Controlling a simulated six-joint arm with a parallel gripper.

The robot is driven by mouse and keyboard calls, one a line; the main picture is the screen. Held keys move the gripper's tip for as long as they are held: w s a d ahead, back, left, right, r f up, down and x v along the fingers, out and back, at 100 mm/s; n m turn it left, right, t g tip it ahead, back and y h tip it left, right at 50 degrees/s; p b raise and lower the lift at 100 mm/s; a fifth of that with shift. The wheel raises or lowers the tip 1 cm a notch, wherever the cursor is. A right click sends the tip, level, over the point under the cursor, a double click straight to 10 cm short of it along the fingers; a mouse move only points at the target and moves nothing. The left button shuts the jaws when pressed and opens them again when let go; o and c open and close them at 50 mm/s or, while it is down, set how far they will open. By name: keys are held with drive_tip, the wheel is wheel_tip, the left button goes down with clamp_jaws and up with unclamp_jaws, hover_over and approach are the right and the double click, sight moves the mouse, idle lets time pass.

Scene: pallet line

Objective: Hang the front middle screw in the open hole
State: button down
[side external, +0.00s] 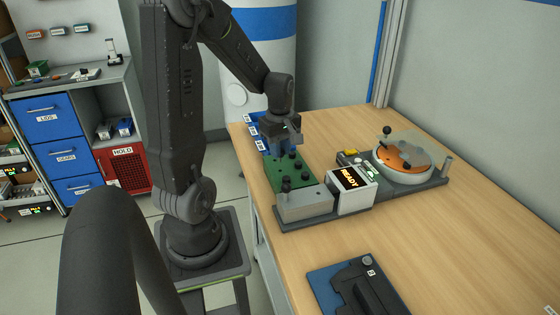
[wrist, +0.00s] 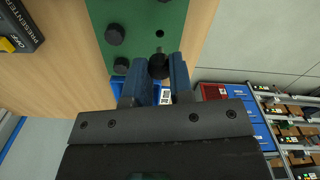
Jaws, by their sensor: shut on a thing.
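The green plate (side external: 279,175) lies on the bench with black round-headed screws on it. In the wrist view it shows a screw at left (wrist: 114,34), a lower left screw (wrist: 122,66), one cut off at the top edge (wrist: 165,1), and a small open hole (wrist: 160,33). My gripper (wrist: 157,62) has blue fingers shut on a black screw (wrist: 159,68). The held screw is at the plate's edge, just below the open hole in the picture. I cannot tell whether its tip is clear of the plate. In the side view my gripper (side external: 280,150) is over the plate's far end.
A grey block (side external: 305,203) and a READY display box (side external: 352,190) stand by the plate. A round feeder with an orange disc (side external: 397,158) and a clear cover is to the right. Blue labelled bins (side external: 259,130) are behind my gripper. A dark device on a blue mat (side external: 325,285) lies in front.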

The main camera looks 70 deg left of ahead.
wheel_tip(320, 180, up, 5)
drive_tip(key=shift+w, duration=0.1)
drive_tip(key=w+a+r, duration=0.1)
drive_tip(key=w+r, duration=0.1)
drive_tip(key=w, duration=1)
drive_tip(key=w+a+r, duration=0.2)
drive_tip(key=w, duration=0.9)
drive_tip(key=shift+w+d+f, duration=1.4)
drive_tip(key=shift+w+f, duration=0.05)
drive_tip(key=shift+f, duration=0.4)
drive_tip(key=shift+w+d+f, duration=1.45)
drive_tip(key=shift+f, duration=0.35)
drive_tip(key=shift+w+d+f, duration=1.4)
drive_tip(key=shift+w+f, duration=0.05)
drive_tip(key=shift+f, duration=0.4)
drive_tip(key=shift+f, duration=0.2)
drive_tip(key=shift+f, duration=0.4)
